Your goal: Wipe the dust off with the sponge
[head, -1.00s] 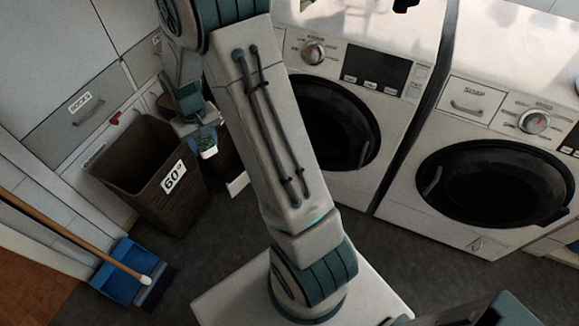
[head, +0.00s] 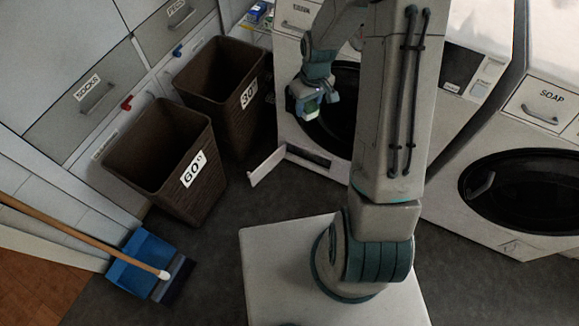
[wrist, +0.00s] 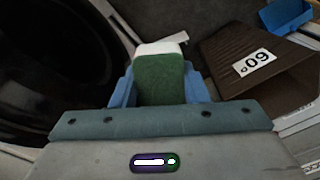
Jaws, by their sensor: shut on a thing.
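My gripper (head: 314,97) is shut on the sponge. In the wrist view the sponge (wrist: 160,78) is green with a white end and sits between my blue fingers. In the head view the sponge (head: 311,107) is a small green patch at the fingertips, partly hidden by them. My gripper is in the air in front of the left washing machine (head: 343,172), near its dark round door. I cannot make out any dust in these views.
Brown bins marked 60 (head: 158,165) and 30 (head: 215,72) stand to the left. A small white flap (head: 267,167) sticks out low on the left machine. A broom and blue dustpan (head: 141,262) are at lower left. A second washing machine (head: 525,190) is at right.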

